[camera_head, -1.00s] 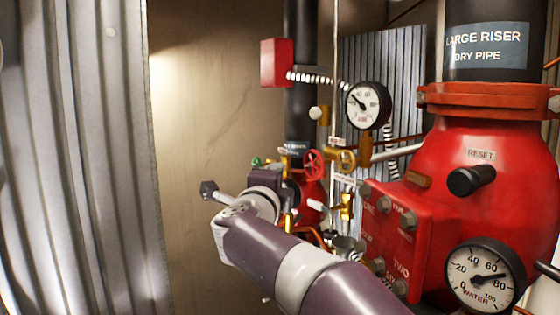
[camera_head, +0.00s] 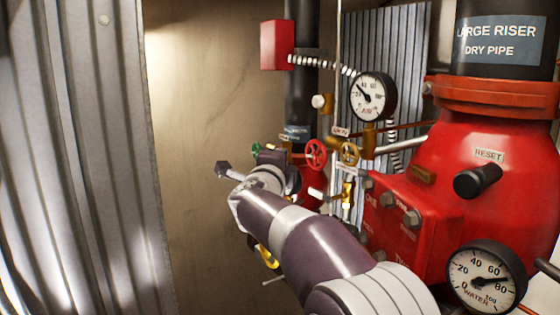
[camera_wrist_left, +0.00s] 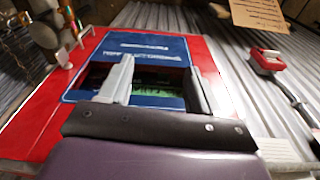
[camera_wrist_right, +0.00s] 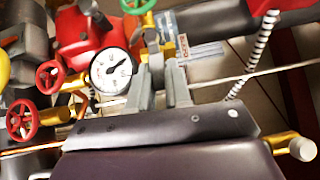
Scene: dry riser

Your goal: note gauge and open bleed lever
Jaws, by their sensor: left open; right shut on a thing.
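The round AIR gauge (camera_head: 370,97) has its needle pointing up and left. The WATER gauge (camera_head: 486,278) at lower right has its needle near 80. A white-faced gauge (camera_wrist_right: 112,70) also shows in the right wrist view. There my right gripper (camera_wrist_right: 163,86) is closed around a brass-coloured valve part (camera_wrist_right: 153,42); what lies between the fingers is mostly hidden, so I cannot tell whether it is the bleed lever. My right arm hides that spot in the head view. My left gripper (camera_wrist_left: 160,82) is open, in front of a blue panel (camera_wrist_left: 150,45) in a red frame.
The large red riser valve (camera_head: 450,160) with its black RESET knob (camera_head: 474,181) fills the right. A corrugated wall (camera_head: 75,150) stands at left. The brown wall beside it is clear.

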